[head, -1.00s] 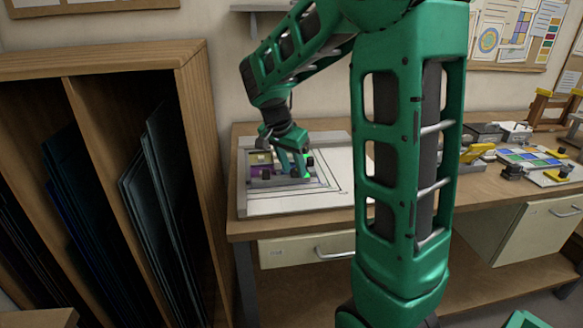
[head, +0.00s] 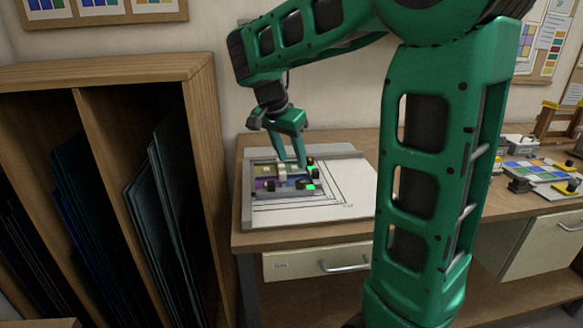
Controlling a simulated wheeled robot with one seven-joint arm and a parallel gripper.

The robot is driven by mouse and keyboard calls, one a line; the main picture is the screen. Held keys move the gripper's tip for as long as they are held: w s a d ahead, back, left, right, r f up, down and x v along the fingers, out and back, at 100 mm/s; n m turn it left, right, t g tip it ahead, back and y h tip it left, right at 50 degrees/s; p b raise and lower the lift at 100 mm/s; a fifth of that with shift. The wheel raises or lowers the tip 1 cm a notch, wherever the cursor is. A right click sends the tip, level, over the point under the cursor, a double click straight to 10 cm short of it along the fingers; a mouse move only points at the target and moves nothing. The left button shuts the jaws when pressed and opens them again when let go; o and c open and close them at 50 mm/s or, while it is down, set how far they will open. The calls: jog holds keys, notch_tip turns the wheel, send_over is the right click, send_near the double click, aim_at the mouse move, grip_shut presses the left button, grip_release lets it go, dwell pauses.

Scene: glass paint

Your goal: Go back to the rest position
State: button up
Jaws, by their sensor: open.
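My gripper (head: 288,160) is open and points down over the left part of the workbench. Its fingertips are just above or beside a small frame (head: 288,193) with coloured panes and black and green clamp-like pieces. Whether the fingertips touch anything there cannot be told. The frame lies in the corner of a white board (head: 350,195) with a grey raised edge. Nothing shows between the fingers.
A wooden rack (head: 200,130) with dark glass sheets stands left of the workbench (head: 300,238). A tray of coloured squares (head: 540,172) and yellow-handled clamps lie on the right of the bench. My arm hides the bench's middle.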

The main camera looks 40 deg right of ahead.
jog(key=shift+a+r, duration=0.25)
jog(key=shift+r, duration=0.25)
jog(key=s+f+n+y, duration=0.2)
jog(key=s+f+n, duration=0.2)
jog(key=s, duration=1)
jog(key=s+a+f+n+g+y, duration=0.1)
jog(key=s+f+n, duration=0.3)
jog(key=s, duration=1)
notch_tip(320, 180, down, 2)
jog(key=shift+a+f+y, duration=0.15)
jog(key=shift+f+y, duration=0.1)
jog(key=shift+y, duration=0.45)
